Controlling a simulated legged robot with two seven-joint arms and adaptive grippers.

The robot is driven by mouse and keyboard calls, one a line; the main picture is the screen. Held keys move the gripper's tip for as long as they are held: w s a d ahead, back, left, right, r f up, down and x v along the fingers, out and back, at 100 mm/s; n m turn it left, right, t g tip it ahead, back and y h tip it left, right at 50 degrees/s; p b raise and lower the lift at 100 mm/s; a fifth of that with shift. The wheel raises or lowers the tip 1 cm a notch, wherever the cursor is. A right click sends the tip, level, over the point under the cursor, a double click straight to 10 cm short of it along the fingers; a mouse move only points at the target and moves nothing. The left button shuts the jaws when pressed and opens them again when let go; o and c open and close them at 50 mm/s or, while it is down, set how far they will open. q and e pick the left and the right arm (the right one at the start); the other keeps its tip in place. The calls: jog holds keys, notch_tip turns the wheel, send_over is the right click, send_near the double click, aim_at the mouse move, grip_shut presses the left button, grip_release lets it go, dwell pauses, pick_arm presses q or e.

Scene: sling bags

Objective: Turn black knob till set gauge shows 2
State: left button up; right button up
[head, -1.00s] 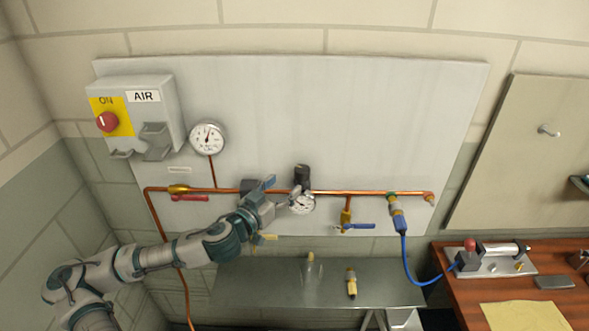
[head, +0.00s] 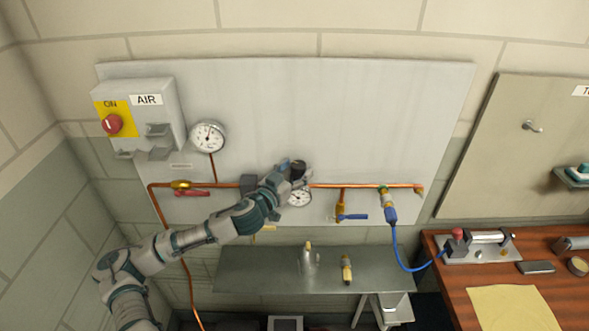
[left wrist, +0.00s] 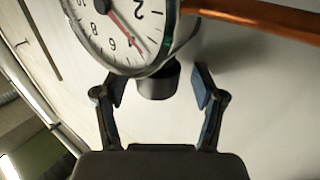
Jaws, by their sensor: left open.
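The black knob (head: 299,165) sits on top of the regulator on the copper pipe, partly hidden by my gripper in the head view. The small set gauge (head: 299,198) is just below it. In the left wrist view the gauge (left wrist: 115,30) appears upside down and cut by the top edge; its red needle seems to point near 4. My left gripper (head: 292,176) is at the knob, coming from the left. In the left wrist view the knob (left wrist: 157,83) is between the open fingers (left wrist: 160,88), with gaps on both sides. My right gripper is not in view.
A larger gauge (head: 208,136) and the AIR box (head: 139,117) are on the panel at left. Red (head: 192,193) and blue (head: 352,217) valve levers flank the regulator. A metal shelf (head: 240,280) is below. A blue hose (head: 398,245) hangs at right.

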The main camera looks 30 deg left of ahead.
pick_arm(q)
jog(key=shift+d, duration=0.15)
jog(key=shift+c, duration=0.5)
jog(key=shift+d, duration=0.1)
jog(key=c, duration=1.1)
jog(key=shift+o, duration=0.2)
jog(key=shift+a, duration=0.2)
jog(key=shift+d+y, duration=0.1)
jog(key=shift+y, duration=0.4)
